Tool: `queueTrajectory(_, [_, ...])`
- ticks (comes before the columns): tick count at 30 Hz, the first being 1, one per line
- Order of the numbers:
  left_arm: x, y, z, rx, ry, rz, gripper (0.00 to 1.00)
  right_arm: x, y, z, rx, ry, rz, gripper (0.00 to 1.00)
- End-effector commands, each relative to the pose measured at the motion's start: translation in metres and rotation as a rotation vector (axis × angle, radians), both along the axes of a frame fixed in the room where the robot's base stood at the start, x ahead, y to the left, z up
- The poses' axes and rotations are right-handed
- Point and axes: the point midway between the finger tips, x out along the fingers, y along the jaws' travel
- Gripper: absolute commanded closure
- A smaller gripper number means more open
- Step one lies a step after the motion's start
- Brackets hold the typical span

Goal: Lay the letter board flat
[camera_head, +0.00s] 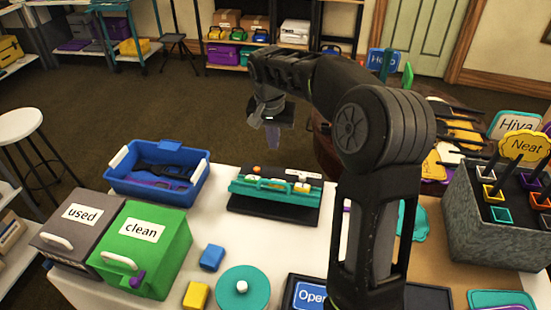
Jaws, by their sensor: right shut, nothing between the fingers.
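I cannot tell for sure which thing is the letter board. A dark flat panel (425,297) lies at the table's front edge, with a blue "Open" sign (309,296) at its left; my arm hides its middle. Further back, a black base (273,212) carries a teal rack (272,193) with small pale pieces along it. My right gripper (272,138) is shut and empty, pointing down above and behind the teal rack, apart from it. My left gripper is not in view.
A blue bin (196,184) stands at the back left. A grey "used" box (62,238) and a green "clean" box (168,260) stand at the left. A teal disc (243,292) lies in front. A grey sign holder (490,240) stands at the right.

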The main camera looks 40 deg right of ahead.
Motion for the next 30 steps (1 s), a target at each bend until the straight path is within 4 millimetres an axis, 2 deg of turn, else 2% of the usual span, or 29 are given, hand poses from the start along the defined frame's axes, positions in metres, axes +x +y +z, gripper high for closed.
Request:
queueTrajectory(8, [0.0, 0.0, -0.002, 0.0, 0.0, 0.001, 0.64, -0.003, -0.004, 0.004, -0.005, 0.003, -0.019, 1.0])
queueTrajectory(17, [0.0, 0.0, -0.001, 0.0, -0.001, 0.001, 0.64, -0.002, -0.005, -0.001, -0.004, 0.005, -0.018, 1.0])
queueTrajectory(23, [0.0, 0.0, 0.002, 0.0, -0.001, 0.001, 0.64, 0.0, -0.009, -0.022, -0.003, 0.007, -0.018, 1.0])
queueTrajectory(30, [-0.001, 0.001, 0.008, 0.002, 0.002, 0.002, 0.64, 0.006, -0.016, -0.066, -0.004, 0.008, -0.018, 1.0])
